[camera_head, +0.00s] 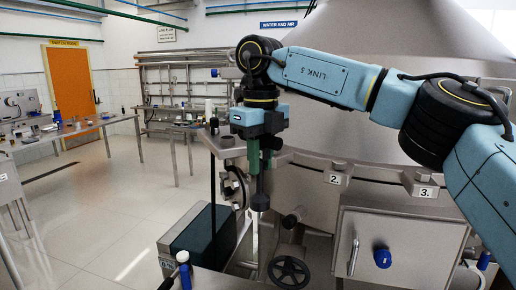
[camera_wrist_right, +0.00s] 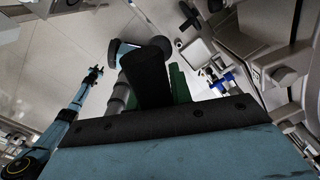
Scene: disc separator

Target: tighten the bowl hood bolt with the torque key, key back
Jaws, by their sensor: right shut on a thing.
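My right gripper (camera_head: 262,160) points down and is shut on a dark upright tool, which looks like the torque key (camera_head: 261,190). The tool's thick lower end hangs in the air, left of the label "2.". In the right wrist view the black tool (camera_wrist_right: 148,78) sits by the green fingers and hides what lies beyond. The large steel cone hood (camera_head: 370,45) stands behind my right arm. Clamp blocks with labels "2." (camera_head: 336,179) and "3." (camera_head: 425,191) sit on its rim. I cannot pick out the bolt. My left gripper (camera_wrist_right: 95,73) shows small in the wrist view; its opening is unclear.
A handwheel (camera_head: 289,271) and a steel box with a blue knob (camera_head: 383,258) are below the rim. A bench (camera_head: 70,127) and an orange door (camera_head: 72,92) are at the left.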

